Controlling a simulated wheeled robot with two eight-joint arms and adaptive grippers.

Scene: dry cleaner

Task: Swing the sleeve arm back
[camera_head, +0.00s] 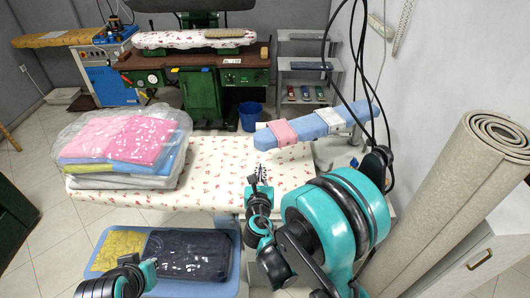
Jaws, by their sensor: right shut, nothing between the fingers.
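The sleeve arm (365,110) is a long, narrow, light-blue padded board. It lies over the back right of a floral ironing board (215,165), slanting from the pink cloth (282,133) at its left end up to the right. A whitish piece (334,118) lies across its middle. My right gripper (257,174) is shut and empty over the floral board, in front of the sleeve arm's left end and apart from it in the picture. My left gripper (142,268) is at the bottom left, near the blue tray; its fingers are too unclear to judge.
Bagged folded clothes (120,145) cover the board's left side. A blue tray (240,268) with yellow and dark cloth is below its front edge. A rolled carpet (455,205) stands at right by a white cabinet (480,255). Dark cables hang near the sleeve arm's right end.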

